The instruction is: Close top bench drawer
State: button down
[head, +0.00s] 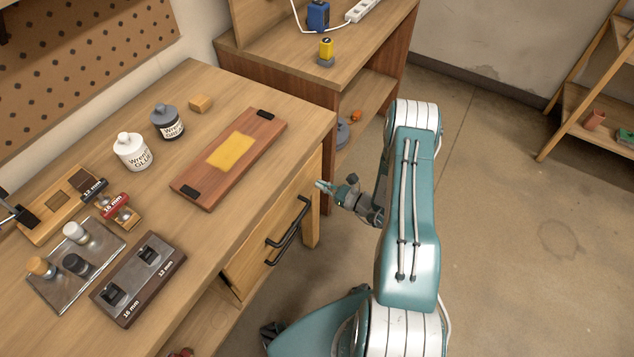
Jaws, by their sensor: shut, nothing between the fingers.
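The wooden bench drawer front (258,245) shows below the right edge of the bench top (215,90). It carries a dark bar handle (290,232). Its face lies close under the bench edge, and I cannot tell how far it stands out. A dark gap shows at its lower left end. My gripper (321,185) is shut and empty. It points left at the far end of the drawer front, beyond the handle. I cannot tell whether the fingertips touch the wood. The drawer's inside is hidden.
The bench top holds a wooden board with a yellow patch (232,150), a white glue bottle (131,151), a dark bottle (167,122) and a socket block (138,278). A second bench (350,50) stands behind. The floor (530,200) at right is clear up to a shelf.

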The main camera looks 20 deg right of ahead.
aim_at(312, 179)
jog(key=shift+w+a, duration=0.1)
jog(key=shift+w, duration=0.6)
jog(key=shift+a, duration=0.3)
jog(key=shift+w+a, duration=0.15)
jog(key=shift+a, duration=0.05)
jog(key=shift+x, duration=2.25)
jog(key=shift+w+d, duration=0.1)
jog(key=shift+w, duration=0.05)
jog(key=shift+d, duration=0.15)
jog(key=v, duration=1.4)
